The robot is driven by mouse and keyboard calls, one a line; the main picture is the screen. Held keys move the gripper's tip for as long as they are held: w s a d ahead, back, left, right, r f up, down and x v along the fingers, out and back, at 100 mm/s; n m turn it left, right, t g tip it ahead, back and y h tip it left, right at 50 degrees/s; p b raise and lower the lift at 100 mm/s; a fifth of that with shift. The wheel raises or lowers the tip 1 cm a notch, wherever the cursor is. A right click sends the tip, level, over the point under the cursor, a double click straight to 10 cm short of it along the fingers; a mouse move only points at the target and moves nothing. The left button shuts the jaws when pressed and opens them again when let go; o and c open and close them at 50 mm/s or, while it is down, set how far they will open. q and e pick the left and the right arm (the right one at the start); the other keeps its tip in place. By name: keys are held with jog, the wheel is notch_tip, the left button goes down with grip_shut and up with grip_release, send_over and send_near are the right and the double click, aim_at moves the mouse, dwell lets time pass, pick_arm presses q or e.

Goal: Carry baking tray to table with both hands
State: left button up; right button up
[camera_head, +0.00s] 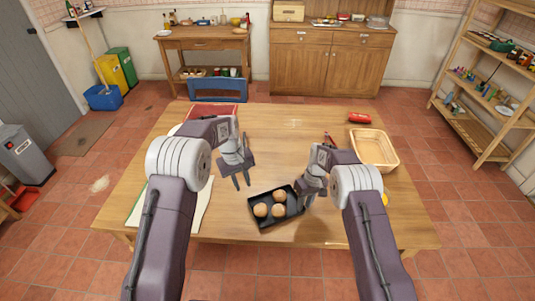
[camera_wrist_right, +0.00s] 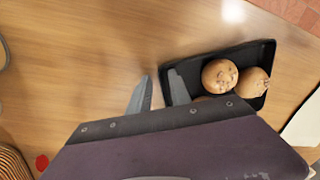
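A black baking tray (camera_head: 268,223) with round brown buns (camera_head: 261,210) in it sits on the wooden table (camera_head: 270,140) near its front edge. My left gripper (camera_head: 241,183) is open and empty, above and to the left of the tray, apart from it. My right gripper (camera_head: 307,201) is at the tray's right end. In the right wrist view its fingers (camera_wrist_right: 160,92) are spread, one outside the tray (camera_wrist_right: 255,55) and one appearing over its inside edge. I cannot tell whether they touch the rim. The gripper body hides part of the tray there.
A wicker basket (camera_head: 374,150) and a red item (camera_head: 359,118) are on the table's right side. A red tray-like item (camera_head: 212,110) lies at the back left, a pale open book or board (camera_head: 198,212) at the left. The table's middle is clear.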

notch_tip(320, 180, up, 12)
jog(key=d, duration=0.1)
jog(key=shift+w+d, duration=0.2)
jog(key=shift+w, duration=0.15)
